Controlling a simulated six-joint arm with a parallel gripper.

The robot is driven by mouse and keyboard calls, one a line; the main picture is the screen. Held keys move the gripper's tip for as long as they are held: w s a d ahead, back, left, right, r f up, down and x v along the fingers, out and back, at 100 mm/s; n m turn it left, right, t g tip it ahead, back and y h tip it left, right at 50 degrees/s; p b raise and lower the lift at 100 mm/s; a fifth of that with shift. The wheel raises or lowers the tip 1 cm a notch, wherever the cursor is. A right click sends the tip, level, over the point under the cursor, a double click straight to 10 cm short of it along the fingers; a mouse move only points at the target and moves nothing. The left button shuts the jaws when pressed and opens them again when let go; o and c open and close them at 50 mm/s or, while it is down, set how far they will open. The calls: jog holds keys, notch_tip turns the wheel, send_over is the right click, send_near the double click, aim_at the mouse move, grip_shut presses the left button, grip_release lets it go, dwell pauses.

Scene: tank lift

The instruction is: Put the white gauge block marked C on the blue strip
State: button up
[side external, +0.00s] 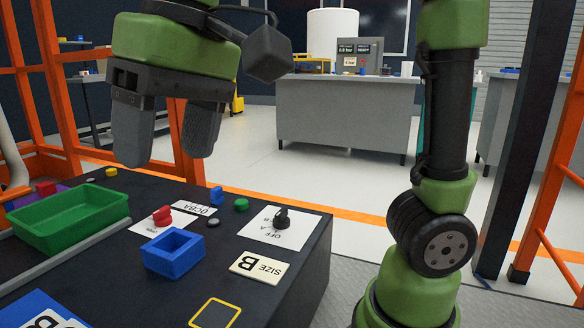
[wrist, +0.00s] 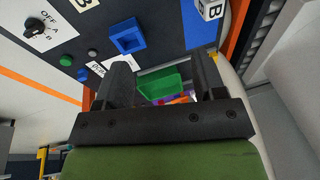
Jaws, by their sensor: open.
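A blue area (side external: 22,308), which looks like the blue strip, lies at the bottom left of the side view, cut off by the frame. White pieces with dark marks (side external: 46,320) show on it at the edge. In the wrist view the blue area (wrist: 193,30) is at the top, with a white block marked B (wrist: 210,8) at its end. I cannot make out a block marked C in either view. My gripper (side external: 163,158) is open and empty, above the back of the dark table; its fingers also show in the wrist view (wrist: 162,62).
On the dark table (side external: 300,285) are a green tray (side external: 70,212), a blue square holder (side external: 172,254), a SIZE B card (side external: 260,267), a black knob (side external: 282,219), a red knob (side external: 162,215) and a yellow outline (side external: 215,313). Orange posts (side external: 62,90) stand behind.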

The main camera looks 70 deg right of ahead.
jog(key=s+d+f+m+t, duration=0.3)
jog(key=s+d+f+t, duration=0.2)
jog(key=s+d, duration=0.4)
jog(key=shift+d, duration=0.25)
dwell(0.7)
